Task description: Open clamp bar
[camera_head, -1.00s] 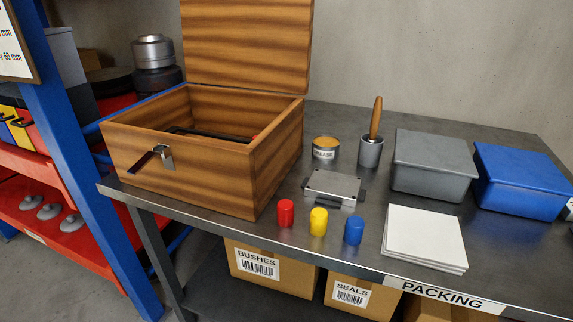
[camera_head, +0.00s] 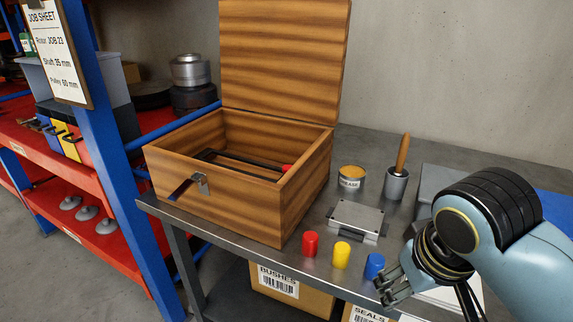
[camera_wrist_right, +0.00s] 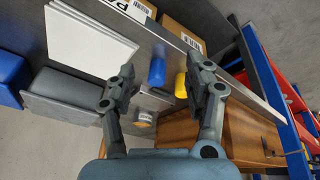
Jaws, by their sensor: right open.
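A wooden box (camera_head: 213,211) stands on the grey bench with its lid (camera_head: 285,60) raised. Black bars (camera_head: 237,168) lie across its inside, and a small red part (camera_head: 287,168) shows at their right end. Which of these is the clamp bar, and how it is fastened, I cannot tell. My right gripper (camera_head: 386,287) is over the bench front, right of the box and close to the blue cap (camera_head: 374,266). In the right wrist view its fingers (camera_wrist_right: 163,88) are spread and empty, and the box (camera_wrist_right: 240,130) shows at lower right. My left gripper is out of view.
Red (camera_head: 310,243) and yellow (camera_head: 341,255) caps stand before a grey metal block (camera_head: 356,217). A grease tin (camera_head: 351,178) and a brush pot (camera_head: 396,184) are behind. A blue upright (camera_head: 110,150) borders the left. White sheets (camera_wrist_right: 85,45) lie near the gripper.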

